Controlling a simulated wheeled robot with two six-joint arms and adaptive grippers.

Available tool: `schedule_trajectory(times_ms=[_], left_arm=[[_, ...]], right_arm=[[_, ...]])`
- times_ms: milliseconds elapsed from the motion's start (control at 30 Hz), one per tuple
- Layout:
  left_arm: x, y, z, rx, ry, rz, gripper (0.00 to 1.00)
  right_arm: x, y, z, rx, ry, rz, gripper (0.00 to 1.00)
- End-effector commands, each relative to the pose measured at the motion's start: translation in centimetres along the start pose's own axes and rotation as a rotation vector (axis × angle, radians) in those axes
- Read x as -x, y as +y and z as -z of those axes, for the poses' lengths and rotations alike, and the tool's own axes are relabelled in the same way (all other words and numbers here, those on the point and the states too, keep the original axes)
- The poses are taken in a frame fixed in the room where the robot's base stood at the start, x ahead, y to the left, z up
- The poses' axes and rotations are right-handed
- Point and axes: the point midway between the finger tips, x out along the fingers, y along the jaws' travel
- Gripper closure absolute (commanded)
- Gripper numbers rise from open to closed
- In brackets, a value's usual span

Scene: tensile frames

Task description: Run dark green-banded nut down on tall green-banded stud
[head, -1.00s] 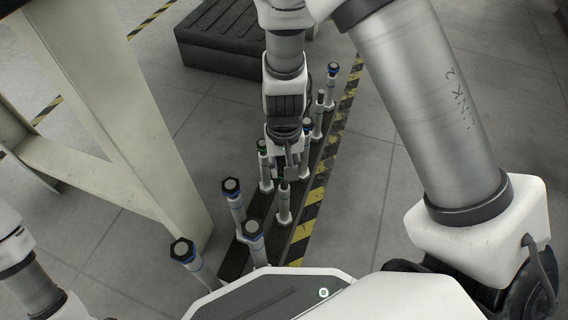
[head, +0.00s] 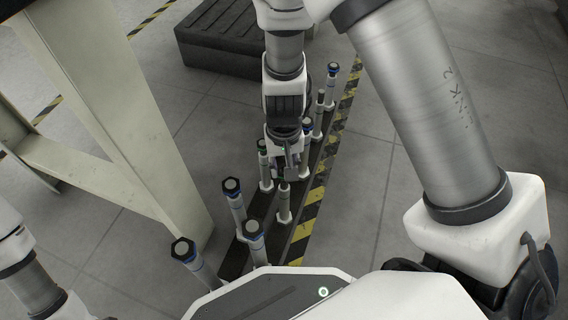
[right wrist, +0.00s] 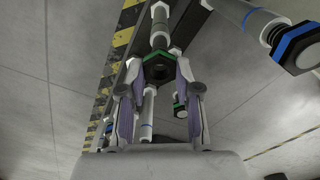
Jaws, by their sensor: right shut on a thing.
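My right gripper (head: 284,170) points down among the studs. In the right wrist view its fingers (right wrist: 158,80) are shut on a dark hex nut with a green band (right wrist: 158,68). A pale stud (right wrist: 160,25) reaches the nut's far edge; I cannot tell whether its tip is inside the nut. In the head view a pale stud (head: 284,204) stands upright just below the gripper, its grey tip close to the fingers. To its left stands another stud (head: 266,175) topped with a green-banded nut (head: 263,146). My left gripper is out of view.
A pale frame (head: 130,110) stands left; floor at right is clear.

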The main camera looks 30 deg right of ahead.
Motion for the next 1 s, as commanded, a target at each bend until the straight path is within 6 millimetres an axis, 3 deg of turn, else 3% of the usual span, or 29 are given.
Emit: schedule_trajectory(times_ms=[1000], left_arm=[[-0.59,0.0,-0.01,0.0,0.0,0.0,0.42]], right_arm=[[-0.92,-0.01,0.0,-0.001,0.0,0.0,1.0]])
